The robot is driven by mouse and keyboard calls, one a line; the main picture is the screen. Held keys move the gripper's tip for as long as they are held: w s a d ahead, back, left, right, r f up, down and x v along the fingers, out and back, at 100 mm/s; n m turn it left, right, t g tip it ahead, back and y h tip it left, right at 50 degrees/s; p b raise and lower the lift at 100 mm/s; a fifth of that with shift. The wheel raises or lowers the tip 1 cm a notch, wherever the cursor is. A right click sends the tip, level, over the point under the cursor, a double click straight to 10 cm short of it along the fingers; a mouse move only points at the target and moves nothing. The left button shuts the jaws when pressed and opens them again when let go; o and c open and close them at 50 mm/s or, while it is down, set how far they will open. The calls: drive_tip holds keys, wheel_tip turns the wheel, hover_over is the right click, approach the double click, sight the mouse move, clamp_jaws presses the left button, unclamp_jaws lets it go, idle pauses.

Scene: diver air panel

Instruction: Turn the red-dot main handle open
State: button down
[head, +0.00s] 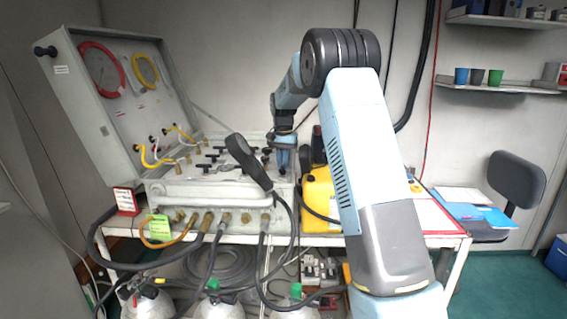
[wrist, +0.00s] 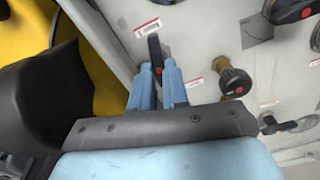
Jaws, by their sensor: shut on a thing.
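The air panel (head: 170,190) is a grey box on the table, with several black handles on its top face. In the wrist view, a slim black handle (wrist: 154,48) with a red mark near its lower end stands between the two blue fingers of my gripper (wrist: 158,75). The fingers are shut on it. In the head view, my gripper (head: 284,158) points down at the right end of the panel; the handle it holds is hidden there. A round black knob with a red dot (wrist: 236,83) sits to the right on a brass stem, apart from the fingers.
More black handles, one red-dotted (wrist: 292,10), lie farther right. A yellow case (head: 318,190) stands just right of the panel. A black handset (head: 247,160) leans over the panel front. The open lid (head: 120,110) rises at left. Hoses hang in front.

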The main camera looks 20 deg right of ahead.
drive_tip(key=shift+w+r+n, duration=0.1)
drive_tip(key=shift+r+n, duration=0.05)
drive_tip(key=shift+n, duration=0.95)
drive_tip(key=shift+a, duration=0.1)
drive_tip(key=c, duration=1.1)
unclamp_jaws()
wheel_tip(320, 180, up, 14)
drive_tip(key=shift+f, duration=0.25)
